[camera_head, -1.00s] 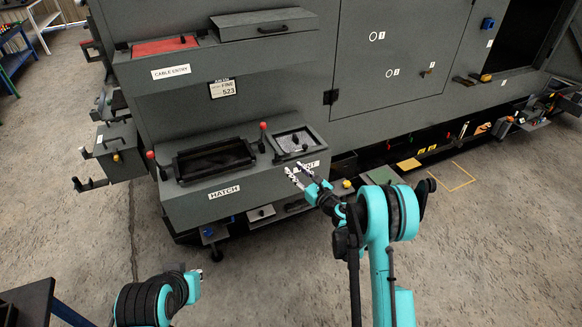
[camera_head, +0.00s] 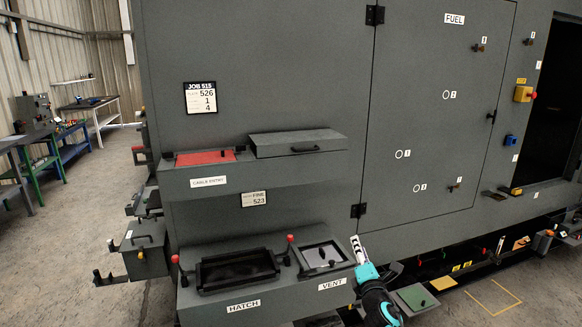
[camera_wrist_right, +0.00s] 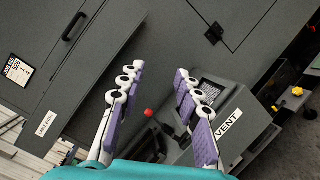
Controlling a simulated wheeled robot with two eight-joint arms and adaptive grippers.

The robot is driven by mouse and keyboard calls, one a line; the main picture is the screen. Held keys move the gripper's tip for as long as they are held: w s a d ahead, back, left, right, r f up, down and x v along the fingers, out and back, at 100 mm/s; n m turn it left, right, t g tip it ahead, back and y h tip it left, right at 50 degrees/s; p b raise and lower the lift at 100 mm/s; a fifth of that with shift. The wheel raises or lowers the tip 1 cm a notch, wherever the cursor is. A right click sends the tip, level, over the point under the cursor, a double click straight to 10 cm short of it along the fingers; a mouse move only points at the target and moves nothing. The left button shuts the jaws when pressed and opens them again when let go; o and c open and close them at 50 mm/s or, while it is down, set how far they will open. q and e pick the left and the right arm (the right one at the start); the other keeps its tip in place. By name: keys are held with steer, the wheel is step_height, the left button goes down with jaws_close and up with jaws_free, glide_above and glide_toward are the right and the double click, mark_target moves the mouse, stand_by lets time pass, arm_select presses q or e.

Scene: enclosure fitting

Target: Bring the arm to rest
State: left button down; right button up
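My right gripper (camera_head: 357,248) is in front of the grey enclosure, at the right end of the vent shelf in the head view. In the right wrist view my right gripper (camera_wrist_right: 160,70) has its two purple-padded fingers spread apart with nothing between them. The vent opening with its panel (camera_head: 321,257) lies just left of the gripper in the head view. The vent label (camera_wrist_right: 229,124) shows beyond the right finger in the wrist view. Part of my teal right arm shows at the bottom of the head view. My left gripper is not in view.
The hatch frame (camera_head: 238,270) and red knobs sit on the lower shelf. Above are the red cable entry opening (camera_head: 205,157) and a grey cover (camera_head: 297,143). A green plate (camera_head: 417,298) lies right of the arm.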

steer(key=s+d+m+g+h, duration=0.2)
steer(key=s+m, duration=0.5)
steer(key=s+d+m+g+h, duration=0.1)
steer(key=s+d+m+g, duration=0.15)
steer(key=s+m, duration=0.4)
steer(key=s+a+f+m+g+y, duration=0.1)
steer(key=s+a+f+m+g, duration=0.1)
steer(key=s, duration=0.6)
steer(key=s+a+f+m+g+y, duration=0.1)
steer(key=s+a+f+m+g, duration=0.1)
steer(key=s+f+m, duration=0.3)
steer(key=s+a+f+m+g+y, duration=0.1)
steer(key=s+a+f+m+g, duration=0.2)
steer(key=s, duration=0.8)
steer(key=shift+f, duration=0.2)
steer(key=shift+s+a, duration=0.1)
